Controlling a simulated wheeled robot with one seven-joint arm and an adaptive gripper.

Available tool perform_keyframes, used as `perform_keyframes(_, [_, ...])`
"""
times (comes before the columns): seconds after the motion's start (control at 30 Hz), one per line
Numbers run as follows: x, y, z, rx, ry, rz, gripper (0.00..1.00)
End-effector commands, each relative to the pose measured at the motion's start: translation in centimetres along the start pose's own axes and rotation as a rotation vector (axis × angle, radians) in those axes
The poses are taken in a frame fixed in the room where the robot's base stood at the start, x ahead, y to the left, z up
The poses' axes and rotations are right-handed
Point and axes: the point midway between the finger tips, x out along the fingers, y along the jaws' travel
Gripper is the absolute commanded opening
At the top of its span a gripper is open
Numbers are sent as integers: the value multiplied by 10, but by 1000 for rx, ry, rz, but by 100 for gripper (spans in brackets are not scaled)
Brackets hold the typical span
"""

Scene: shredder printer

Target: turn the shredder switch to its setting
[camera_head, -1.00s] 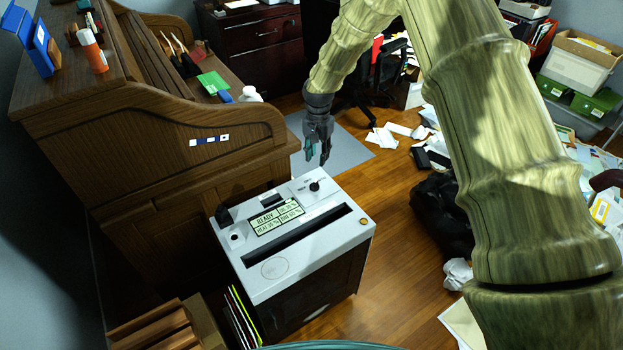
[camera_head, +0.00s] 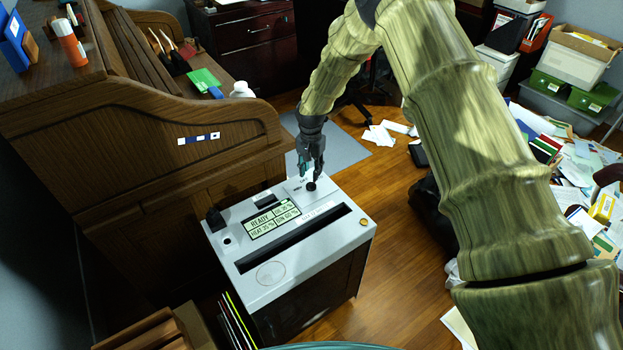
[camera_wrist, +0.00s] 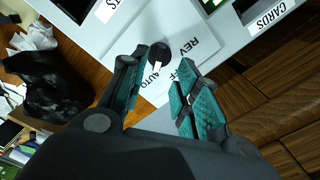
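The shredder (camera_head: 310,262) is a pale-topped box with a dark body, standing on the wooden floor beside the desk. Its switch is a small black knob (camera_head: 311,186) near the back of the top. In the wrist view the knob (camera_wrist: 160,52) has a white pointer line directed towards the AUTO label; REV and a partly hidden OFF label are printed nearby. My gripper (camera_head: 311,172) is just above the knob in the head view. In the wrist view my gripper (camera_wrist: 163,97) has its two teal-padded fingers apart, with the knob beyond the fingertips and nothing between them.
A display (camera_head: 275,221) reading READY and a long slot (camera_head: 295,238) are on the shredder's top. The wooden roll-top desk (camera_head: 150,150) stands close on the left. A black bag (camera_wrist: 50,85) and scattered papers (camera_head: 380,135) lie on the floor.

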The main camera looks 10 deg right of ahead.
Motion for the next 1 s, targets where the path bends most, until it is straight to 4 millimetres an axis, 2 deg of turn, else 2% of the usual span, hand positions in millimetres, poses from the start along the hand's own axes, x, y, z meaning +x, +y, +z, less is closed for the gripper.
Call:
perform_keyframes(0.2, [29,2,0,1,-2,1,31])
perform_keyframes(0.4, [45,2,-1,2,-1,1,31])
perform_keyframes(0.8, [50,2,-1,2,0,0,31])
perform_keyframes(1.0, [50,2,-1,2,0,0,0])
